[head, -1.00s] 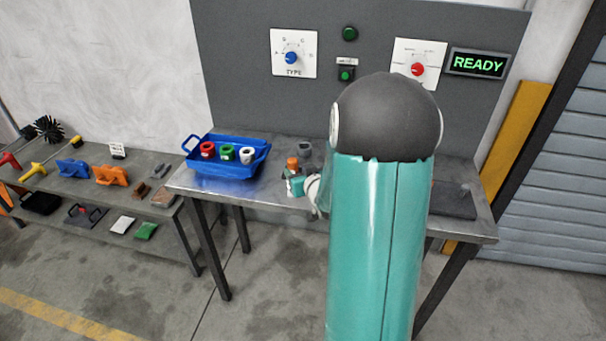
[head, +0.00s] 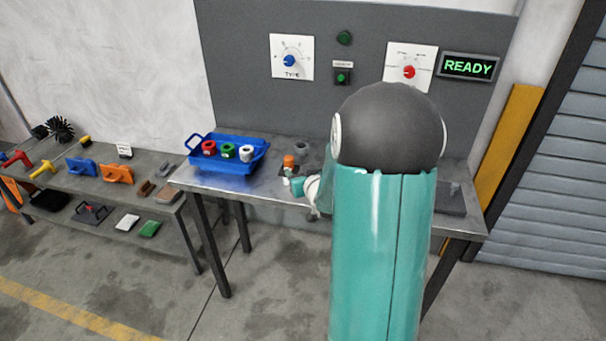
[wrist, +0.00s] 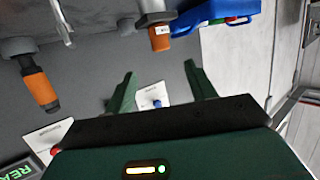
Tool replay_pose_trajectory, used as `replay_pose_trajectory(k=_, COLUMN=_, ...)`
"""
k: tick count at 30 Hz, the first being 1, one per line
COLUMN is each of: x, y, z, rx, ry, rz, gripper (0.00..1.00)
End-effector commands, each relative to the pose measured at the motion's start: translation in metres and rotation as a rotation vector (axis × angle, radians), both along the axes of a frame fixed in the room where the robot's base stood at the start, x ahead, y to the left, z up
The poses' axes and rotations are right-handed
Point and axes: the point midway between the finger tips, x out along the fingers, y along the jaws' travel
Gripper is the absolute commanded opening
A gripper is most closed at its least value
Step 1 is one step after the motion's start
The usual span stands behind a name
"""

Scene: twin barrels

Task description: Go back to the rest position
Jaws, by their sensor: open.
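My gripper (wrist: 161,82) is open in the wrist view, with two green fingers spread apart and nothing between them. The wrist picture is turned nearly upside down. In the head view my teal arm with its dark rounded joint stands in front of the table, and a small teal part of its far end shows left of it, close to an orange-topped piece (head: 288,161) on the table. The gripper's fingers are hard to make out there. The wrist view shows an orange-ended cylinder (wrist: 159,38) above the fingers and another orange and dark one (wrist: 40,90) at the left.
A metal table (head: 215,182) carries a blue crate (head: 225,166) holding red, green and white ring-like pieces. Behind it a grey panel has a blue dial (head: 289,60), a red dial (head: 409,72) and a READY sign (head: 468,67). A tool shelf (head: 140,180) stands left; floor in front is clear.

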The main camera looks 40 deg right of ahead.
Motion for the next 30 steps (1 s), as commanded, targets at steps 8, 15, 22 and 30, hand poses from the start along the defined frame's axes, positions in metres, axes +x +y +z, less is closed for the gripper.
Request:
replay_pose_trajectory(k=8, x=0.001, y=0.000, z=0.000, rx=0.000, ry=0.000, rz=0.000, gripper=0.56)
replay_pose_trajectory(k=15, x=0.002, y=0.002, z=0.002, rx=-0.001, ry=0.005, rz=0.001, gripper=0.56)
replay_pose_trajectory(k=22, x=0.000, y=0.041, z=0.036, rx=-0.025, ry=0.109, rz=0.007, gripper=0.56)
replay_pose_trajectory(k=30, x=-0.039, y=0.125, z=0.089, rx=-0.019, ry=0.314, rz=0.028, gripper=0.56)
